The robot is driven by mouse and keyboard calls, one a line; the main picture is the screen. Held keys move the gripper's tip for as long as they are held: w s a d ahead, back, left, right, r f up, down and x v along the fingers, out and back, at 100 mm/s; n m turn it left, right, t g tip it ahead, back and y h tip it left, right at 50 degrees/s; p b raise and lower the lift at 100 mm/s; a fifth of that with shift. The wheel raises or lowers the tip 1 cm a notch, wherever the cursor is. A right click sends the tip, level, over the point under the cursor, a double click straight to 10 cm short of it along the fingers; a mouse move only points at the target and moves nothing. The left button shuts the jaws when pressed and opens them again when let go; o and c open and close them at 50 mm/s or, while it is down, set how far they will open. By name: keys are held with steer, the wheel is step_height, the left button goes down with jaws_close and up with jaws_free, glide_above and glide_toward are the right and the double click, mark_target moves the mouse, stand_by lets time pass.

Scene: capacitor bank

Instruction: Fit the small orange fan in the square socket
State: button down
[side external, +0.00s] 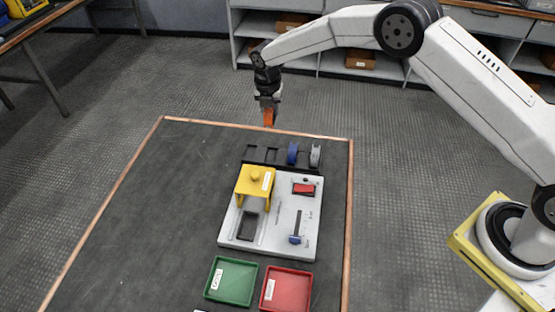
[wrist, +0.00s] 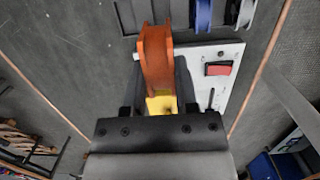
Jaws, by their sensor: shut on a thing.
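The orange fan (side external: 269,117) hangs from my gripper (side external: 267,103), held in the air above the far edge of the table. In the wrist view the orange fan (wrist: 155,62) stands edge-on, reaching up from the jaws of my gripper (wrist: 158,108). My gripper is shut on it. A light grey board (side external: 284,230) lies on the table, well below and nearer the camera. A dark rectangular recess (side external: 246,227) in its left part may be the socket; I cannot tell for sure.
A yellow cover with a knob (side external: 254,180) stands on the board beside a red switch (side external: 303,188) and a blue-ended lever (side external: 296,238). A black rack (side external: 262,154) holds a blue fan (side external: 292,153) and a grey fan (side external: 315,155). Green (side external: 231,297) and red (side external: 286,306) trays sit in front. The table's left is clear.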

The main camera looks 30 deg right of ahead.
steer(key=a+m, duration=0.1)
steer(key=s+a+m, duration=0.1)
steer(key=a+m, duration=0.1)
steer(key=m, duration=0.1)
steer(key=shift+s+r, duration=0.25)
steer(key=shift+s, duration=0.1)
steer(key=s+a+m+g+y, duration=0.1)
steer(key=s+a+m, duration=0.7)
steer(key=m, duration=0.8)
steer(key=s+a+m+g+y, duration=0.1)
steer(key=s+a+m, duration=0.75)
steer(key=m, duration=0.75)
steer(key=shift+s+d+f, duration=0.1)
steer(key=shift+f, duration=1.15)
steer(key=shift+s+f, duration=0.1)
steer(key=shift+f, duration=1.15)
steer(key=shift+f, duration=0.1)
steer(key=shift+f, duration=2.55)
steer(key=shift+f, duration=0.85)
